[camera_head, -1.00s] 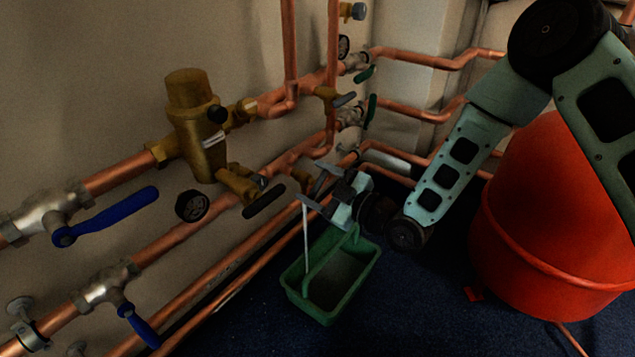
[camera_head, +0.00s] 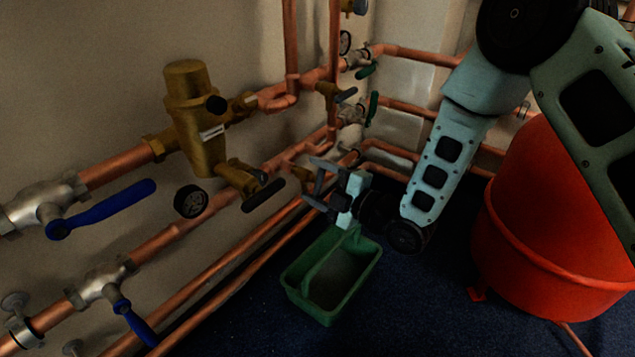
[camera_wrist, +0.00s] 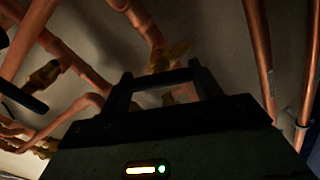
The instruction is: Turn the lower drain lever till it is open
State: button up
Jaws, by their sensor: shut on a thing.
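The lower drain valve, a small brass fitting (camera_head: 301,176), sits on the lower copper pipework behind my gripper (camera_head: 316,182). In the wrist view, brass shows just beyond my fingertips (camera_wrist: 164,78), with a dark bar across between the fingers. My gripper is shut on what I take to be the lower drain lever; the fingers mostly hide it, so its exact angle cannot be told. A green carrier tray (camera_head: 368,272) with a handle stands on the floor below my gripper. No water stream shows between the valve and the tray.
Another brass valve with a grey lever (camera_head: 346,95) is above. A large red vessel (camera_head: 545,220) stands at right. Dark blue floor is clear between.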

jog(key=shift+d, duration=0.1)
dwell(0.3)
jog(key=o, duration=1)
jog(key=shift+s, duration=0.1)
jog(key=p+v, duration=0.5)
jog(key=v, duration=1.2)
jog(key=shift+s+d+f+p, duration=0.1)
jog(key=shift+d+p, duration=0.05)
jog(key=shift+p, duration=0.2)
